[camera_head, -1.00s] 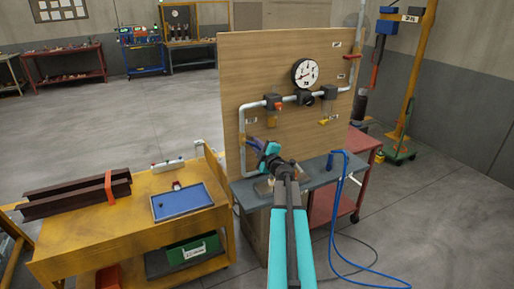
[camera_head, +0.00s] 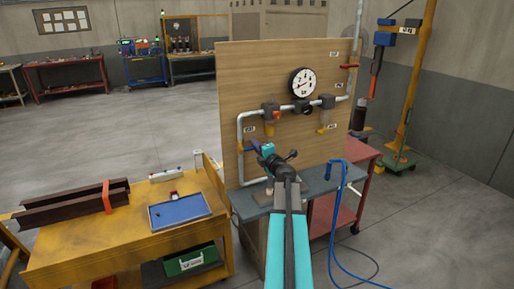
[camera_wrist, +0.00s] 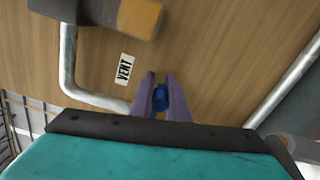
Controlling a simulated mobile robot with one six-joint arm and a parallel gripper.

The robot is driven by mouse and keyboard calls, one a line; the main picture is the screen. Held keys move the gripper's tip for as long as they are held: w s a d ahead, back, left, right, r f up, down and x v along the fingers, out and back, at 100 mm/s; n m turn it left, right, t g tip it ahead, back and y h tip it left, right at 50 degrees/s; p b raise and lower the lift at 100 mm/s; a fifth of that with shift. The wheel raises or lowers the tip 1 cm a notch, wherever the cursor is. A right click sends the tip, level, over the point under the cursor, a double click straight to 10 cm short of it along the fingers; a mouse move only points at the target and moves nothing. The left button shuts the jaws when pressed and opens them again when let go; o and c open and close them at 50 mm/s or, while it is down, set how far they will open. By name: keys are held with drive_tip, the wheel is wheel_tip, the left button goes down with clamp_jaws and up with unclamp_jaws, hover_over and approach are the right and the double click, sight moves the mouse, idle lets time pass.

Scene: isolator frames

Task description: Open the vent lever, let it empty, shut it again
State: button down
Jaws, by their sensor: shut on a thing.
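The wooden panel (camera_head: 285,65) carries a grey pipe with several valves and a round white gauge (camera_head: 302,82); its needle is too small to read surely. A white VENT label (camera_wrist: 124,68) is on the panel beside the pipe (camera_wrist: 66,60). My gripper (camera_head: 256,145) is in front of the panel's lower left, near that label. In the wrist view my purple fingers (camera_wrist: 161,98) are closed around a small blue piece (camera_wrist: 160,97), seemingly the vent lever's handle. Its base is hidden by my fingers and wrist.
An orange valve handle (camera_head: 270,129) hangs left, above my gripper, and a yellow one (camera_head: 323,129) hangs further right. A blue hose (camera_head: 334,200) drapes over the grey bench's right side. A yellow cart (camera_head: 110,235) with a blue tray (camera_head: 180,225) stands left.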

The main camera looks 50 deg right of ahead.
drive_tip(key=shift+a+f, duration=0.15)
drive_tip(key=shift+a, duration=0.05)
drive_tip(key=c, duration=1.7)
unclamp_jaws()
drive_tip(key=shift+c, duration=0.2)
drive_tip(key=shift+d, duration=0.15)
drive_tip(key=shift+s, duration=0.15)
drive_tip(key=b+v, duration=0.2)
drive_tip(key=v, duration=1.1)
drive_tip(key=shift+s+b, duration=0.3)
drive_tip(key=shift+b, duration=0.1)
drive_tip(key=shift+w, duration=0.1)
